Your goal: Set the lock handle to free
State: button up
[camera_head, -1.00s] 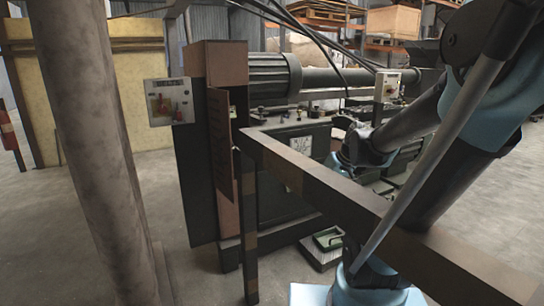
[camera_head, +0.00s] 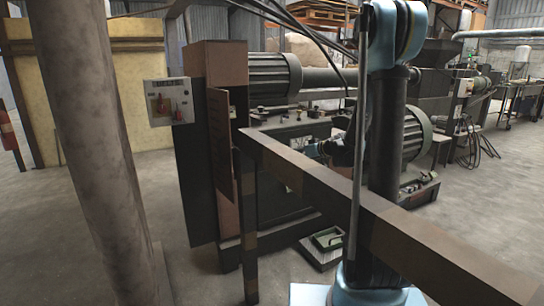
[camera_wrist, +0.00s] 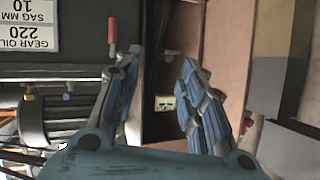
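A red-gripped lever (camera_wrist: 112,29) shows in the upside-down wrist view, just outside my left finger's tip. In the head view my gripper (camera_head: 313,149) is small and partly hidden, beside the machine (camera_head: 285,125) with small controls on top.
A brown rail (camera_head: 330,190) crosses in front of my arm. A thick pillar (camera_head: 85,150) stands at left. A grey switch box (camera_head: 170,102) with red switches is mounted on the brown-topped post (camera_head: 215,70).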

jog(key=w+a+f+t+y, duration=0.1)
jog(key=w+f+t, duration=0.15)
jog(key=w, duration=0.55)
jog(key=t+y, duration=0.1)
jog(key=t, duration=0.1)
send_near(271, 152)
jog(key=shift+n, duration=0.3)
jog(key=x, duration=1)
jog(key=shift+w+d+f, duration=0.1)
jog(key=shift+w+f, duration=0.25)
jog(key=shift+w, duration=0.3)
grip_shut()
